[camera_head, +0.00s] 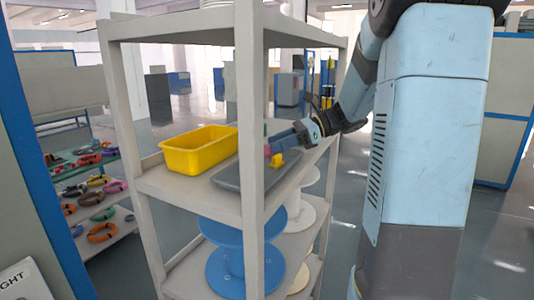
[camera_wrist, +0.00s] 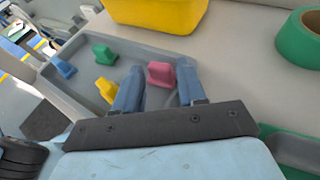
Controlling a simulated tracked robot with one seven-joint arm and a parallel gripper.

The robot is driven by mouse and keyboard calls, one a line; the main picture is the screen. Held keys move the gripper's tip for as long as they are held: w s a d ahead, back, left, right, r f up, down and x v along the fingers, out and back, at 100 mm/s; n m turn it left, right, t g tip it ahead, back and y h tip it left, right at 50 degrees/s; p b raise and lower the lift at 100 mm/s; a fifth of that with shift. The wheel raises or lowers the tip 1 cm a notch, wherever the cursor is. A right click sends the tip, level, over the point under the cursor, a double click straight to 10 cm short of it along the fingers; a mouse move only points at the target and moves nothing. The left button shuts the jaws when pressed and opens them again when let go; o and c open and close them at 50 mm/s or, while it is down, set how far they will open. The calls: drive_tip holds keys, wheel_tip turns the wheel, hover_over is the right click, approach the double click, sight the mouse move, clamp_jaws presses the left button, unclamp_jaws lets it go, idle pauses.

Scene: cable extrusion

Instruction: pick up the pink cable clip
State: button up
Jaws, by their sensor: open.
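The pink cable clip (camera_wrist: 160,73) lies in a shallow grey tray (camera_wrist: 155,42). In the wrist view it sits between the tips of my gripper's two blue fingers (camera_wrist: 159,80), with a gap to the left finger and little visible gap to the right one. My gripper is open and holds nothing; I cannot tell whether a finger touches the clip. In the head view my gripper (camera_head: 272,145) reaches over the tray (camera_head: 235,178) on the shelf, and the pink clip is mostly hidden there.
Yellow (camera_wrist: 106,90), green (camera_wrist: 104,54) and blue (camera_wrist: 63,66) clips lie left of the pink one. A yellow bin (camera_wrist: 160,14) stands just beyond the tray. A green ring (camera_wrist: 296,42) lies to the right. A shelf post (camera_head: 251,110) stands in front of the tray.

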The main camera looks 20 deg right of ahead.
drive_tip(key=shift+w+a+f, duration=0.1)
drive_tip(key=shift+a+f, duration=0.1)
drive_tip(key=shift+a, duration=0.3)
drive_tip(key=shift+c, duration=0.3)
drive_tip(key=c, duration=0.6)
